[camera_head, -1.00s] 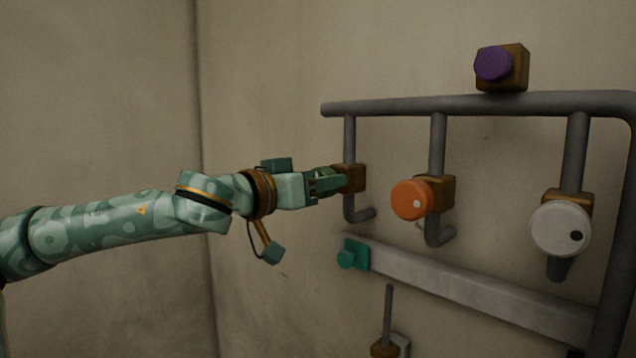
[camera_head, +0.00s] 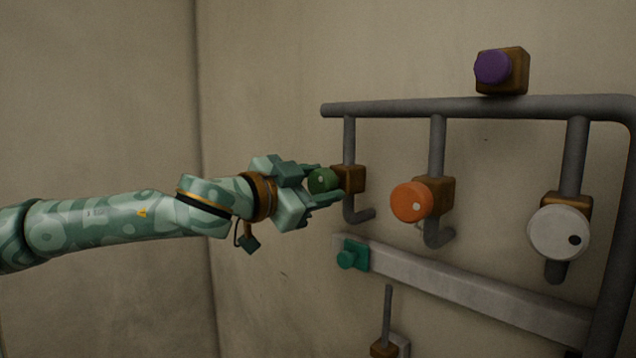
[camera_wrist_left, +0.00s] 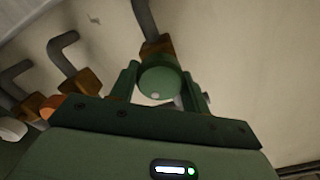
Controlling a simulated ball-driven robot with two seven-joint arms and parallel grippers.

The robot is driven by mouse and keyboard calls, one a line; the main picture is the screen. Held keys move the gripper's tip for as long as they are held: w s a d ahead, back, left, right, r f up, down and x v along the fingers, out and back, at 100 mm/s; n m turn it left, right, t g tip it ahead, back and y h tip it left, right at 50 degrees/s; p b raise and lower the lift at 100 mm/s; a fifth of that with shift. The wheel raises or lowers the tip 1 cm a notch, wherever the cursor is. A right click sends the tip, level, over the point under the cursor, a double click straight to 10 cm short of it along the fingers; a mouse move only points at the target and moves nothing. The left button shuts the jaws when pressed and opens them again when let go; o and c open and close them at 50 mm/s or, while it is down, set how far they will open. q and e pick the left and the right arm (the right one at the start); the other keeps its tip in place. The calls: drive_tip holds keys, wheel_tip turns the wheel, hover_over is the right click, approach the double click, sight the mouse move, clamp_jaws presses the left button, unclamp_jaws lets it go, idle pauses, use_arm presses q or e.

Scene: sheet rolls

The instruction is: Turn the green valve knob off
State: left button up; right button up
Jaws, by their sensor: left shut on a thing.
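The green valve knob (camera_head: 323,181) sits on the leftmost brown valve block (camera_head: 349,179), which is on a vertical grey pipe. My left gripper (camera_head: 325,182) is shut on the green knob, with one finger on each side of it. The left wrist view shows the green knob (camera_wrist_left: 161,82) between the two fingers, with a pale dot near its lower rim. The fingers hide part of the knob's sides in the head view. My right gripper is in neither view.
An orange knob (camera_head: 410,202) and a white knob (camera_head: 558,232) are on pipes to the right. A purple knob (camera_head: 492,67) is above the top pipe. The space to the left is open.

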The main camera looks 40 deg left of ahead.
use_arm(q)
drive_tip(key=m, duration=0.4)
drive_tip(key=shift+m, duration=0.3)
drive_tip(key=shift+f+m+p, duration=0.1)
drive_tip(key=shift+m+p, duration=0.2)
drive_tip(key=shift+m, duration=1.9)
drive_tip(key=o, duration=1)
drive_tip(key=shift+d, duration=0.1)
